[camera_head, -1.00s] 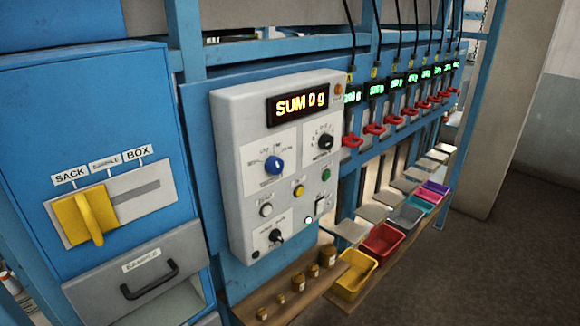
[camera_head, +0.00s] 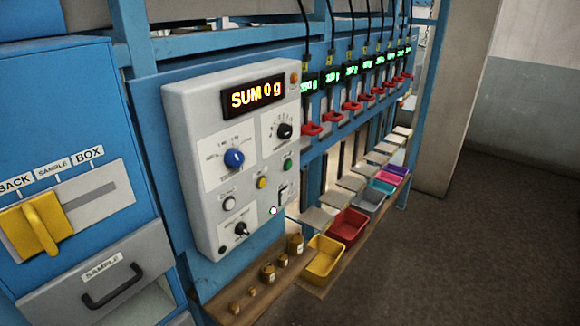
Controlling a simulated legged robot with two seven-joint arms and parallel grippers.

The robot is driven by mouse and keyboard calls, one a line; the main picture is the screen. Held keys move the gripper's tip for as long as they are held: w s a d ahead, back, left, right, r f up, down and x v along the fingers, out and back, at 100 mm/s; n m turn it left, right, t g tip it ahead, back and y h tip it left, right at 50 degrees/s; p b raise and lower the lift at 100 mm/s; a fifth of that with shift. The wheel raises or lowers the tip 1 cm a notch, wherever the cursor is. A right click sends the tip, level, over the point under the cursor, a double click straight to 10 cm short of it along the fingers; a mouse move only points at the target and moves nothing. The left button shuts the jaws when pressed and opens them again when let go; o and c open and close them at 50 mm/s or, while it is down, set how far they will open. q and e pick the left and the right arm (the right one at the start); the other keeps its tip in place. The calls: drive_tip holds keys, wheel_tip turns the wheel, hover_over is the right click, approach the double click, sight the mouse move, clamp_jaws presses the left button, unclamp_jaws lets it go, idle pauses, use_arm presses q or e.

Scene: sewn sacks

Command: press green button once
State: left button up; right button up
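The green button (camera_head: 288,165) is a small round button on the right side of the grey control panel (camera_head: 205,130). It sits below a black knob (camera_head: 284,131) and to the right of a yellow button (camera_head: 262,183). A white button (camera_head: 229,203) is lower left of the yellow one. A small lit green-white lamp (camera_head: 273,211) is near the panel's lower edge. The panel's display (camera_head: 254,97) reads "SUM 0 g". Neither of my grippers shows in the head view.
A blue cabinet with a yellow lever (camera_head: 42,224) and a sample drawer (camera_head: 103,283) stands at the left. Brass weights (camera_head: 268,273) line a wooden shelf below the panel. Coloured bins, such as a yellow one (camera_head: 323,259), recede to the right. Open floor is at the right.

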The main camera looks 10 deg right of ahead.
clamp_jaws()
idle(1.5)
